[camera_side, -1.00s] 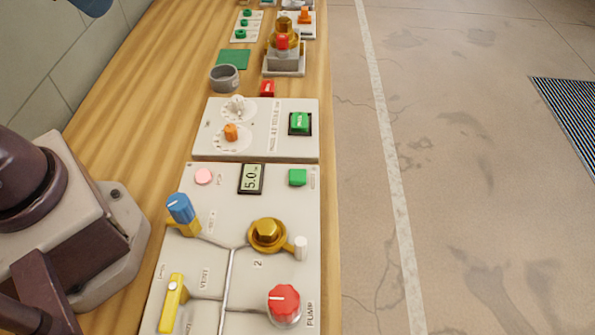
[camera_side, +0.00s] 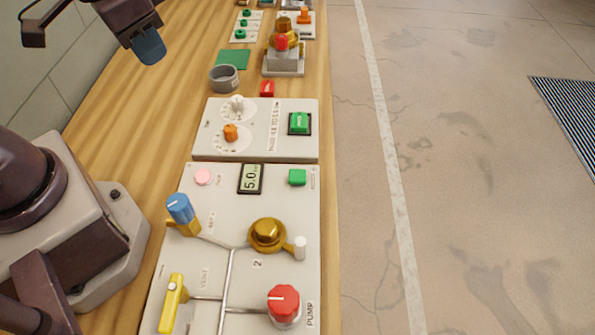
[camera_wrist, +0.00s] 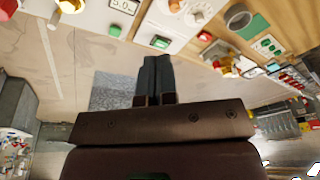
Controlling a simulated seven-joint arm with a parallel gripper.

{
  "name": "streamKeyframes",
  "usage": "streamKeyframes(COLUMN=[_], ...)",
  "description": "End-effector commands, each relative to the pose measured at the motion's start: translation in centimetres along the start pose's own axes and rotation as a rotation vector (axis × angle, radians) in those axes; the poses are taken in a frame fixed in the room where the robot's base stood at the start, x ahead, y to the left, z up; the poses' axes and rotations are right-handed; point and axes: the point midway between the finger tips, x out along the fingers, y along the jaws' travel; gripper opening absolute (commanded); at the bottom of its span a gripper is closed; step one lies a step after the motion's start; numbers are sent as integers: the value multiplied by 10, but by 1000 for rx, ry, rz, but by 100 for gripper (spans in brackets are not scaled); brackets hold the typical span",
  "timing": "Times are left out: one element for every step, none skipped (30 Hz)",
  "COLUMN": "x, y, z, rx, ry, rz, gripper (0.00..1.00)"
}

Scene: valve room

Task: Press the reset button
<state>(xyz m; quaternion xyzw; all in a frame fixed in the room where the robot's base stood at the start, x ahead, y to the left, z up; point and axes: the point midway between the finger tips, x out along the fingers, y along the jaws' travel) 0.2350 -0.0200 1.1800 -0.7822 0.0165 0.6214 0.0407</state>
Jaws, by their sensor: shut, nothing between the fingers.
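I cannot tell by lettering which is reset. My gripper (camera_side: 149,50) is shut and empty, up at the left, apart from both panels. In the wrist view its dark fingers (camera_wrist: 157,62) are together, pointing toward the framed green button.
The large panel carries a blue knob (camera_side: 180,208), a brass knob (camera_side: 267,235), a red pump knob (camera_side: 284,302), a yellow lever (camera_side: 172,302) and a display (camera_side: 251,179). A grey cup (camera_side: 224,78) and red block (camera_side: 267,89) stand behind. Open floor lies right.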

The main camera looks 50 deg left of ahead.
Motion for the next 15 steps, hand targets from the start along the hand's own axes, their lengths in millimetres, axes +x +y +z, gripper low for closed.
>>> streamKeyframes(x=[16,24,35,43,52,64,72,81,93,102,110,122,130,138,147], y=[5,8,13,17,21,27,31,36,44,50,56,65,72,80,90], z=[-5,-9,-14,-17,-21,-25,-28,-31,-35,-38,-40,-44,-46,-50,-54], rx=[8,11,12,15,13,12,9,5,-1,-8,-16,-31,-43,-59,-82], ry=[-21,-22,-23,-21,-18,-14,-8,0,11,21,32,49,64,82,107], rz=[4,6,12,17,24,35,45,56,74,89,107,133,155,180,216], gripper=[0,0,0,0,0,0,0,0,0,0,0,0,0,0,0])
